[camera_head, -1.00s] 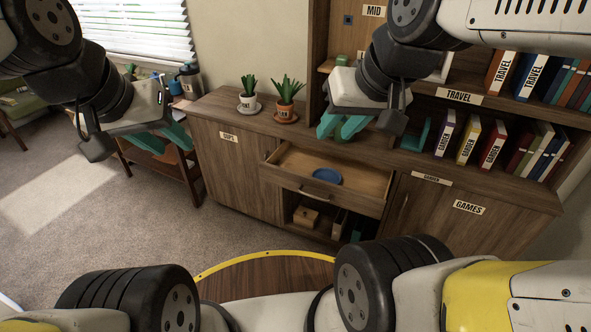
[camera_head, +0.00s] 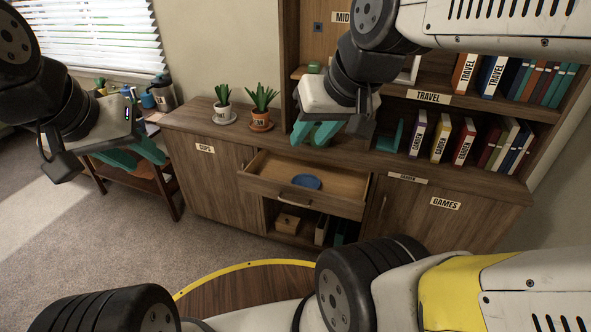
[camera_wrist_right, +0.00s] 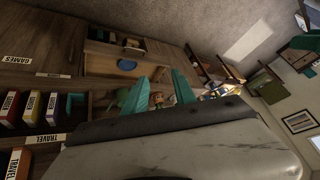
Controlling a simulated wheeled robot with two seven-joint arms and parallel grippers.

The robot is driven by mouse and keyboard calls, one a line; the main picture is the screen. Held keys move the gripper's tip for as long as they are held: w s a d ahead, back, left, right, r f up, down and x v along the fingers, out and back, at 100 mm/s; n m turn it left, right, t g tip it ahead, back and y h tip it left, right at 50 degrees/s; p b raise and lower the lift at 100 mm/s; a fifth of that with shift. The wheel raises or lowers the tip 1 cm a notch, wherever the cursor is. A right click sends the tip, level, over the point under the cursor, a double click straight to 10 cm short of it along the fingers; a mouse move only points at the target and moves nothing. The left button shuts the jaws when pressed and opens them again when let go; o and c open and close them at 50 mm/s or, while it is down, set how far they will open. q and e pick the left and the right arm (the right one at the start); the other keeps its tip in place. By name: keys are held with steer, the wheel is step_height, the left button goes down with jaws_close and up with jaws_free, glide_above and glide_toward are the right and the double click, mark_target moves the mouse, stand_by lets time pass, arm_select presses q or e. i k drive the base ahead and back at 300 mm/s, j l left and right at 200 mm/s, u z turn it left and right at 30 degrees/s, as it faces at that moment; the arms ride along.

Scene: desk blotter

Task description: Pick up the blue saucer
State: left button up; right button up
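The blue saucer (camera_head: 306,182) lies in the open drawer (camera_head: 313,197) of the wooden cabinet. It also shows in the right wrist view (camera_wrist_right: 127,65), beyond the fingers. My right gripper (camera_head: 318,133) is above and in front of the cabinet top, apart from the saucer. Its teal fingers are spread with nothing between them in the right wrist view (camera_wrist_right: 168,90). My left gripper (camera_head: 138,157) is at the left, away from the cabinet, with its teal fingers apart and empty.
Two potted plants (camera_head: 262,104) stand on saucers on the cabinet top. Labelled books (camera_head: 440,138) fill shelves at the right. An open compartment with a wooden box (camera_head: 288,222) is below the drawer. A side table (camera_head: 150,185) stands at the left; carpet is clear in front.

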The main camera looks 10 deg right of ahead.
mark_target(308, 180)
steer(key=i+l+z, duration=0.25)
steer(key=i, duration=0.2)
steer(key=i+l+z, duration=0.1)
steer(key=i+z, duration=0.2)
steer(key=i, duration=0.1)
